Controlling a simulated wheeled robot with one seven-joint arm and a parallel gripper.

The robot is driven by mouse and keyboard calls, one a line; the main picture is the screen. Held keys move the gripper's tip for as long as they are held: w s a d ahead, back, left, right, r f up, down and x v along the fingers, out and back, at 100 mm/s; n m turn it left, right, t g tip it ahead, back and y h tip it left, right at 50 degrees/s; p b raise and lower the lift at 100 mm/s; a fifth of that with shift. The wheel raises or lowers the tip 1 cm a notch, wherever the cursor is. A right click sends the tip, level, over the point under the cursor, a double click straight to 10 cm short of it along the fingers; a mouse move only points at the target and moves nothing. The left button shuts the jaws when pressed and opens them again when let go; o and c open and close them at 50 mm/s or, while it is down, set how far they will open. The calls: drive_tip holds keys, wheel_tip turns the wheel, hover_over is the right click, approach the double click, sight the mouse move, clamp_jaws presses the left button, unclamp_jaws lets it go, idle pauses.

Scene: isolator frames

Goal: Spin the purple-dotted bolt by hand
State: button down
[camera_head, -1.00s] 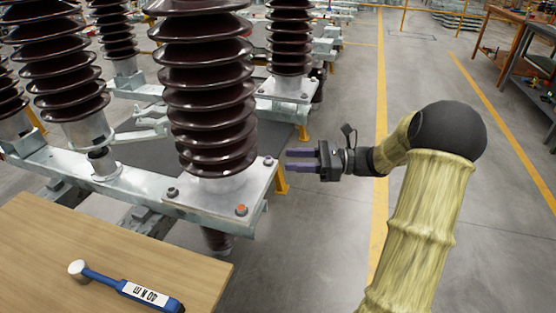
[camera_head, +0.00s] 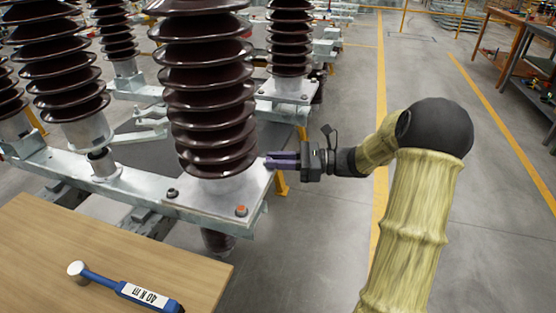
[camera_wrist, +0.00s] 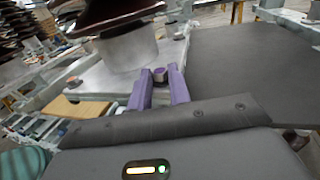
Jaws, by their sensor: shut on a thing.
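My gripper (camera_head: 272,160) is at the right corner of the base plate (camera_head: 222,197) under the front brown insulator (camera_head: 208,105). Its purple fingers are closed around a bolt at that corner. In the head view the fingers hide the bolt. In the wrist view the bolt's head (camera_wrist: 159,73) shows between the two fingertips (camera_wrist: 160,76), at the plate's edge. Its purple dot is too small to make out clearly.
An orange-dotted bolt (camera_head: 241,210) and a dark bolt (camera_head: 172,193) sit on the same plate. A blue torque wrench (camera_head: 125,287) lies on the wooden table (camera_head: 60,235). Other insulators stand behind.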

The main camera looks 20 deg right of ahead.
drive_tip(key=shift+s+f+m+t+b, duration=0.15)
drive_tip(key=shift+m+t+b, duration=0.35)
drive_tip(key=shift+b, duration=0.65)
drive_tip(key=m+t+h+b, duration=0.2)
drive_tip(key=t+h+b, duration=0.1)
drive_tip(key=b, duration=0.3)
drive_tip(key=s+a+m+t+h+b, duration=0.1)
drive_tip(key=m+t+h+b, duration=0.2)
drive_tip(key=b, duration=0.3)
drive_tip(key=m+t+h+b, duration=0.3)
drive_tip(key=b, duration=0.4)
drive_tip(key=shift+s+a+f+t, duration=0.15)
drive_tip(key=shift+a+t, duration=0.05)
drive_tip(key=shift+t, duration=0.1)
drive_tip(key=m+h+b, duration=0.1)
drive_tip(key=h+b, duration=0.1)
drive_tip(key=b, duration=0.1)
drive_tip(key=shift+a+m+t+h, duration=0.15)
drive_tip(key=shift+m+t+h, duration=0.25)
drive_tip(key=shift+r+h, duration=0.3)
drive_tip(key=c, duration=1.3)
unclamp_jaws()
drive_tip(key=shift+r+y+p, duration=0.2)
drive_tip(key=shift+y+p, duration=0.3)
drive_tip(key=shift+p, duration=0.15)
